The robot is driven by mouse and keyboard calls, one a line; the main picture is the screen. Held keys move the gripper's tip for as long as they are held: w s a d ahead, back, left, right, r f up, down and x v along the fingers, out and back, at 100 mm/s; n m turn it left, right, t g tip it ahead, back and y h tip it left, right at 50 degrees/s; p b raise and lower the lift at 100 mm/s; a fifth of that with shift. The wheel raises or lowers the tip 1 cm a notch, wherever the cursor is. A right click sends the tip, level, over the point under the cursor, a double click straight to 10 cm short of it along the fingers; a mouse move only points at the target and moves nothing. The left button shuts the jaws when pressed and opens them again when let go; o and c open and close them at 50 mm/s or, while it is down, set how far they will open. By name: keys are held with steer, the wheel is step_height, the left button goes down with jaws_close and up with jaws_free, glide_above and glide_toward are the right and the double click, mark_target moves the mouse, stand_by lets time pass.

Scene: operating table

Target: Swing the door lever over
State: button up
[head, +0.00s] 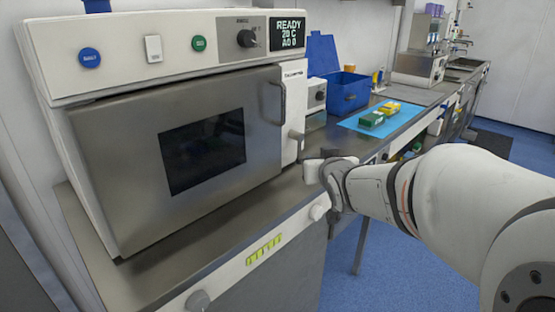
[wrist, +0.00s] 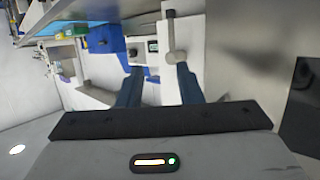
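The steel sterilizer door (head: 110,160), with a dark window, looks closed. A grey lever (head: 297,135) sits at its right edge, on the white front strip, with a bar handle (head: 279,100) above it. In the wrist view a pale bar with a rounded end, which looks like the lever (wrist: 168,38), lies just beyond the fingertips, nearer the right finger. My gripper (head: 312,163) is just below and right of the lever in the head view. In the wrist view its two blue fingers (wrist: 159,75) are apart with nothing held between them. Whether a finger touches the lever I cannot tell.
The sterilizer stands on a steel counter (head: 215,240) with a knob (head: 318,212) on its front edge. To the right are a blue box (head: 347,92) and a blue mat (head: 395,110) with green and yellow packs (head: 372,119). The floor at right is clear.

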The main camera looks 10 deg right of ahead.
mark_target(300, 148)
steer(key=w+f+t+b, duration=0.1)
steer(key=w+a+f+t+y+b, duration=0.1)
steer(key=w+b, duration=0.1)
steer(key=w+f+n+t+y+b, duration=0.1)
steer(key=w+b, duration=0.1)
steer(key=shift+w+a+f, duration=0.15)
steer(key=shift+f, duration=0.05)
steer(key=w, duration=0.7)
steer(key=shift+a, duration=0.4)
jaws_close()
